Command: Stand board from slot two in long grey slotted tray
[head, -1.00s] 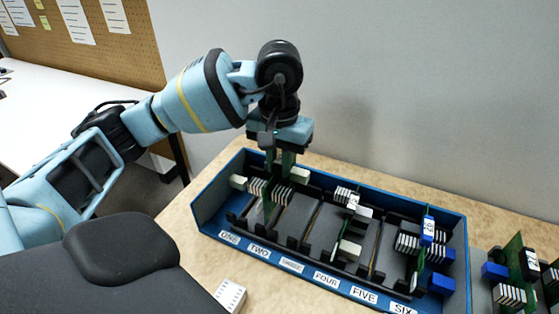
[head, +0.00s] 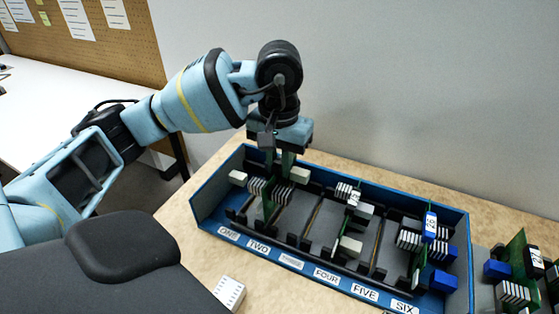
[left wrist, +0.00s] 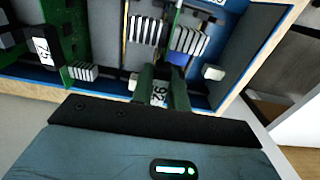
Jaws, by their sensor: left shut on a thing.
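In the head view my left gripper (head: 284,160) points down over the left part of the blue box and is shut on a green board (head: 268,203). The board is upright at about slot two and carries striped fins. White blocks show beside it. Its lower edge is hidden in the box, so I cannot tell whether it is clear of its slot. In the left wrist view it sits between the fingers, with a white label (left wrist: 159,93). A grey tray (head: 484,290), cut off at the right edge, holds upright green boards. My right gripper is not in view.
The blue box (head: 345,287) has slots labelled one to six, with other boards in it, notably at the right end. A small white block (head: 229,293) lies on the tan table in front. A wall stands behind. Bare table shows between box and wall.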

